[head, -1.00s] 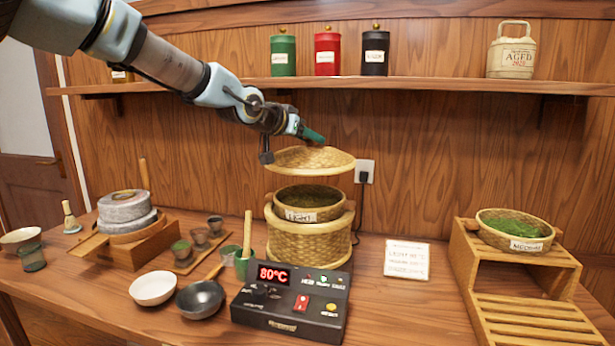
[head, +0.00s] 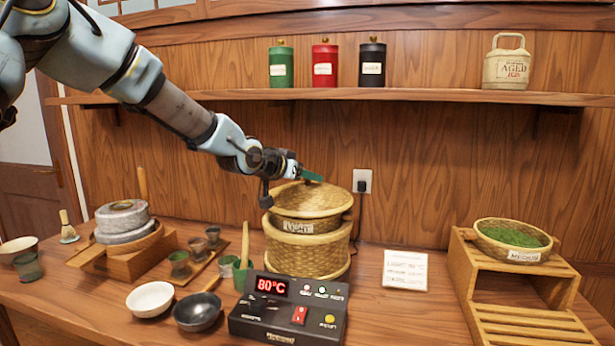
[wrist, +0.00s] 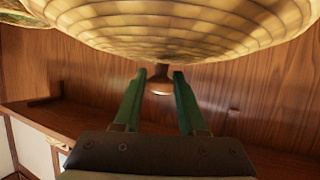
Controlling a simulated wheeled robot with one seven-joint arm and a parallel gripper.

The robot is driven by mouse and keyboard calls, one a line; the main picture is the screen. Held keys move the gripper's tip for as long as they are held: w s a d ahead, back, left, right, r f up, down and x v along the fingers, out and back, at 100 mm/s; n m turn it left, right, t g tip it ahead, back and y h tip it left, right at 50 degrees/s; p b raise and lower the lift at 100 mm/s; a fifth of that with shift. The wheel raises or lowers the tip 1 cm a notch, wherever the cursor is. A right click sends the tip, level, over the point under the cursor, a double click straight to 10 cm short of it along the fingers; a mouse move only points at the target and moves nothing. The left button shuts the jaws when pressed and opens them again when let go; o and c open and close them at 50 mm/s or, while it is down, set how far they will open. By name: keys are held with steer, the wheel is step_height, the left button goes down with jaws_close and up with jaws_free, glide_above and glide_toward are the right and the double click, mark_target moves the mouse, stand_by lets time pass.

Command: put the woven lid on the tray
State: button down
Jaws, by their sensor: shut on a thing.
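The woven lid (head: 322,200) sits over the woven tray (head: 334,223) with the white label, covering its mouth. The lid looks level and touching the rim; a very thin gap cannot be ruled out. The tray stands on the large woven steamer basket (head: 300,252). My gripper (head: 310,176) is above the lid, its green fingers shut on the lid's knob. In the wrist view the lid's woven surface (wrist: 180,35) fills the top, and the small knob (wrist: 160,84) is between the fingertips (wrist: 160,75). The tray's contents are hidden.
A control box (head: 290,318) reading 80°C stands before the basket. A second tray (head: 480,240) with green leaf sits on a wooden stand (head: 455,270) at right. A card (head: 405,270) stands between. A shelf (head: 420,94) with canisters runs behind.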

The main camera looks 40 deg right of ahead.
steer(key=shift+f, duration=0.4)
steer(key=shift+c, duration=2.3)
jaws_free()
steer(key=shift+r, duration=0.1)
steer(key=shift+r, duration=0.2)
steer(key=v, duration=1.1)
steer(key=shift+w+d+r+p, duration=0.15)
steer(key=shift+r+p, duration=0.25)
steer(key=shift+s+a+r, duration=0.2)
steer(key=shift+a, duration=0.4)
